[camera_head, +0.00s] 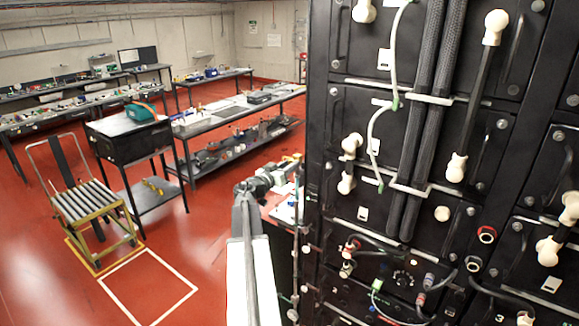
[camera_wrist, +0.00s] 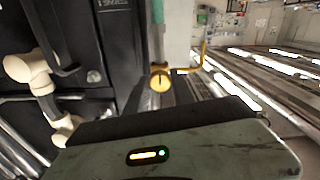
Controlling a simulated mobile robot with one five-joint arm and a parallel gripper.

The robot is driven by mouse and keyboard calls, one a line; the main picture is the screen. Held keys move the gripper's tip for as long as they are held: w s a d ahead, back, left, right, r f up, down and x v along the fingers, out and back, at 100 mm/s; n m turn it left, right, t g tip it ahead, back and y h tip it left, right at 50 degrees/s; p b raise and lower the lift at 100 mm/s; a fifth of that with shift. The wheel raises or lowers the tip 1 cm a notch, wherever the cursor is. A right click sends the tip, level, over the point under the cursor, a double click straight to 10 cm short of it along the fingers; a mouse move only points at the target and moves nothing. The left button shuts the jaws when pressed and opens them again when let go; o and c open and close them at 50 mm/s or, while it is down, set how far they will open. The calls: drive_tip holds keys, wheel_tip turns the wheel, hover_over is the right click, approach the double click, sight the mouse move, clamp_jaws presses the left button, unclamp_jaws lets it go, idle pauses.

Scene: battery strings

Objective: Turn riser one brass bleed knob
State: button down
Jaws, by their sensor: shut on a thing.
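A round brass knob (camera_wrist: 160,82) with a dark slot shows near the middle of the wrist view, just beyond the edge of my gripper (camera_wrist: 168,94). The dark gripper body fills the bottom of that view and hides much of the jaws. The gripper is shut, and the knob at its tip is what it appears to hold. In the head view my arm reaches up to my gripper (camera_head: 287,172) beside the left side of the black rack. The knob is too small to tell there. A thin upright pipe (camera_head: 297,235) stands close below the gripper.
The black battery rack (camera_head: 345,125) with cables and cream connectors fills the right side. A yellow bent handle (camera_wrist: 203,57) is right of the knob. A roller cart (camera_head: 90,200), a black cabinet (camera_head: 125,150) and benches stand left. Red floor is open between.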

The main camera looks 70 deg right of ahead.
idle(0.4)
drive_tip(key=c, duration=1.1)
unclamp_jaws()
drive_tip(key=v, duration=0.7)
drive_tip(key=shift+a, duration=0.3)
